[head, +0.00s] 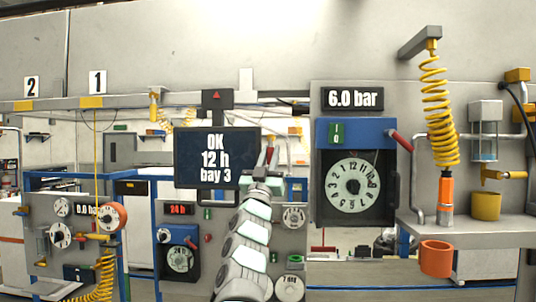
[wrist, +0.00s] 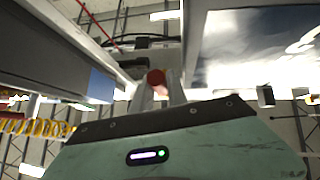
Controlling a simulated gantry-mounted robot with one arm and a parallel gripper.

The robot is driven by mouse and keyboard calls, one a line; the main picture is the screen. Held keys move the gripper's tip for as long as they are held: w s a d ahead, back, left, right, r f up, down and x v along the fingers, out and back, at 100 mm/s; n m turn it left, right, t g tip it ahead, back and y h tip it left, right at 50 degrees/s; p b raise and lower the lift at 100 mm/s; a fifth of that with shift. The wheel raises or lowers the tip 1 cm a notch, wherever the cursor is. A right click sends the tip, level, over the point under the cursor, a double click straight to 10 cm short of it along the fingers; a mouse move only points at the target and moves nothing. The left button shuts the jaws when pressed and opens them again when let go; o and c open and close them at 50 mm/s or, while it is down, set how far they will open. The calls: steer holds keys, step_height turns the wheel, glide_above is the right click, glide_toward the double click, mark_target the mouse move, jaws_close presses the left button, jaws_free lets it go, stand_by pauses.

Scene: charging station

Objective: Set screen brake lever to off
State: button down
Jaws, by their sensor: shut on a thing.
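The screen (head: 190,160) is a dark panel reading "OK 12 h bay 3", hanging left of centre in the head view. A short lever with a red end (head: 270,154) shows at its right edge, apparently the screen brake lever. My gripper (head: 263,172) reaches up to it from below. In the wrist view my gripper (wrist: 160,92) has its two grey fingers closed around the lever, with the round red end (wrist: 156,77) showing between and just beyond the fingertips. The fingers hide most of the lever's shaft, and its off mark is not visible.
A blue-topped dial unit (head: 355,133) with another red lever (head: 401,141) stands to the right. A yellow coiled hose (head: 438,110) hangs above a grey shelf (head: 470,228). A control panel with dials (head: 70,215) is at left. Large panels flank my gripper closely in the wrist view.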

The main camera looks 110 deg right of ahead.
steer(key=c, duration=1.3)
jaws_free()
steer(key=shift+w+a+f+n+t+h+b, duration=0.1)
steer(key=shift+n+t+h+b, duration=0.2)
steer(key=shift+n+b, duration=0.25)
